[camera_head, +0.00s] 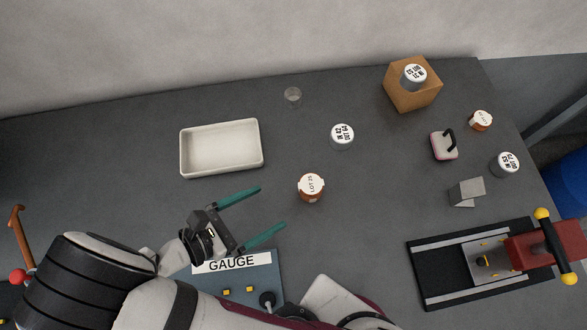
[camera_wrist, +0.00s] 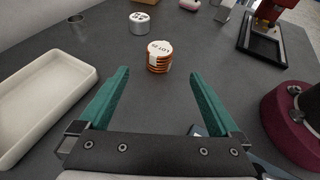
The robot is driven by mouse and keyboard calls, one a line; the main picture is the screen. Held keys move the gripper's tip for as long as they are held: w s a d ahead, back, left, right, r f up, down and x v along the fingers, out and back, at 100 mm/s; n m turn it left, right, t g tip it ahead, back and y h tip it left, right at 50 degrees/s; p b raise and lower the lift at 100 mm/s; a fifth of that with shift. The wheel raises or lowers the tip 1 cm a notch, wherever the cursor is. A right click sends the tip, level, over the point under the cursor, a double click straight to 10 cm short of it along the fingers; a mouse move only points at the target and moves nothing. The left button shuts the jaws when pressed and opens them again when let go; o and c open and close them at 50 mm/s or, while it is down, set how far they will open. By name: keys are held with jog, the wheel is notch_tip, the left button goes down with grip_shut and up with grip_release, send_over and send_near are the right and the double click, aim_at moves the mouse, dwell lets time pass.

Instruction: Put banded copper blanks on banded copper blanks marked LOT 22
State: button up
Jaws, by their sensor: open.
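A banded copper stack (camera_head: 311,196) with a white LOT label on top stands upright on the dark table, right of and just beyond my fingertips. Its number starts with 2, but I cannot read the last digit surely. It shows upright ahead of the fingers in the wrist view (camera_wrist: 158,62). A second, smaller-looking copper stack (camera_head: 481,121) with a white label stands at the far right; its lettering is too small to read. My gripper (camera_head: 271,207) is open and empty, its two teal fingers apart; the gap also shows in the wrist view (camera_wrist: 159,76).
Silver labelled cylinders stand mid-table (camera_head: 342,138), on a wooden block (camera_head: 410,97) and at right (camera_head: 507,166).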

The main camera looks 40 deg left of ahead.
jog(key=w+d+r+m+g+h, duration=0.45)
jog(key=w+d+m, duration=0.25)
jog(key=m, duration=0.2)
jog(key=s+d+r+m+g+y, duration=0.1)
jog(key=d+r+m+g+y, duration=0.3)
jog(key=d+m, duration=0.4)
jog(key=s+d+r+m+g+y, duration=0.2)
jog(key=d+m, duration=0.7)
jog(key=m, duration=1.2)
notch_tip(320, 180, up, 5)
jog(key=g+y, duration=0.2)
jog(key=y, duration=0.2)
jog(key=shift+s+f, duration=0.2)
